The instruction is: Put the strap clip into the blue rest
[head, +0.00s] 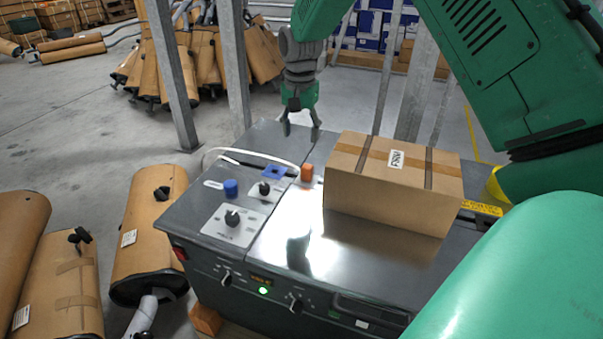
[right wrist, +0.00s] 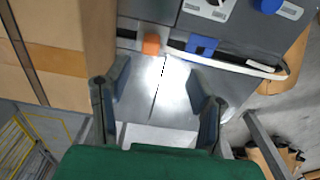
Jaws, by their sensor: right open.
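The orange strap clip (head: 307,172) sits on the grey machine top, at the end of a thin white strap (head: 262,154). The clip shows at the top of the right wrist view (right wrist: 151,44). The blue rest (head: 273,171) is a small flat piece just left of the clip in the head view; in the right wrist view the rest (right wrist: 203,46) is right of the clip. My right gripper (head: 301,131) points down, open and empty, above the back of the machine. Its fingers (right wrist: 160,88) are apart, with bare metal showing between them. My left gripper is not in view.
A taped cardboard box (head: 390,187) stands on the machine close right of the clip. A blue round knob (head: 231,188) and black dials (head: 232,218) are at the left. Metal posts (head: 238,70) rise behind. The shiny top in front of the clip is clear.

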